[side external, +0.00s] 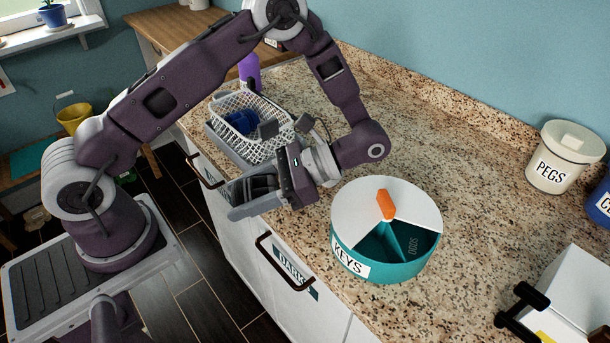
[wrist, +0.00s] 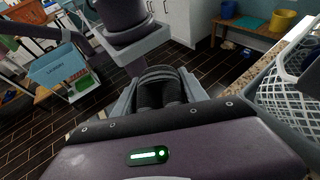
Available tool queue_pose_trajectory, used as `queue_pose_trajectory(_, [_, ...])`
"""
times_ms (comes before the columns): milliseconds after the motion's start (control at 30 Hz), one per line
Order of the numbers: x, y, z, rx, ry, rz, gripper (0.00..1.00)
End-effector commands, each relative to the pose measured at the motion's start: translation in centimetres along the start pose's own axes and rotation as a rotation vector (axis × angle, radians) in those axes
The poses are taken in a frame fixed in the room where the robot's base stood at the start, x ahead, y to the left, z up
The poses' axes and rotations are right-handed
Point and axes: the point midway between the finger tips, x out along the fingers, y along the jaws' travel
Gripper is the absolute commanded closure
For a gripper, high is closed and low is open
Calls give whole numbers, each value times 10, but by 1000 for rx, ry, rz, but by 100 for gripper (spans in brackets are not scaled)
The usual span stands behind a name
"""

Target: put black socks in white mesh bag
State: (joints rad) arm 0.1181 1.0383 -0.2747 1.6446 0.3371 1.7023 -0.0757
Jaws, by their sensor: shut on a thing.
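My gripper (side external: 248,195) is shut on a dark rolled bundle that looks like the black socks (side external: 263,184). It holds them near the counter's front edge, on the near side of the white mesh bag. In the wrist view the black socks (wrist: 160,90) sit between the two grey fingers of my gripper (wrist: 158,82). The white mesh bag (side external: 262,147) stands open at the top in a grey holder on the counter, with something blue inside. Its white mesh wall also shows at the right of the wrist view (wrist: 283,92). My wrist hides part of its right side.
A round teal and white container labelled KEYS (side external: 350,262) with an orange handle stands right of my gripper. A purple bottle (side external: 250,68) stands behind the bag. A PEGS tub (side external: 557,165) is at the right. Drawers with handles line the counter front.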

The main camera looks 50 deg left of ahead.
Motion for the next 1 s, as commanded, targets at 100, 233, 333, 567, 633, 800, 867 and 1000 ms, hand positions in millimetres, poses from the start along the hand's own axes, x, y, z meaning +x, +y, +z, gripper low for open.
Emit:
queue_pose_trajectory(100, [-9, -34, -4, 117, 1, -290, 97])
queue_pose_trajectory(233, [-35, -62, -10, 250, 2, -614, 97])
queue_pose_trajectory(333, [-65, -72, -15, 363, -2, -890, 97])
queue_pose_trajectory(567, [-117, -99, -1, 601, -4, -1460, 97])
queue_pose_trajectory(633, [-128, -110, 8, 655, -3, -1593, 97])
queue_pose_trajectory(800, [-152, -132, 34, 772, -1, -1885, 97])
queue_pose_trajectory(867, [-159, -137, 42, 807, -1, -1970, 97])
queue_pose_trajectory(1000, [-171, -143, 55, 860, -1, -2098, 97])
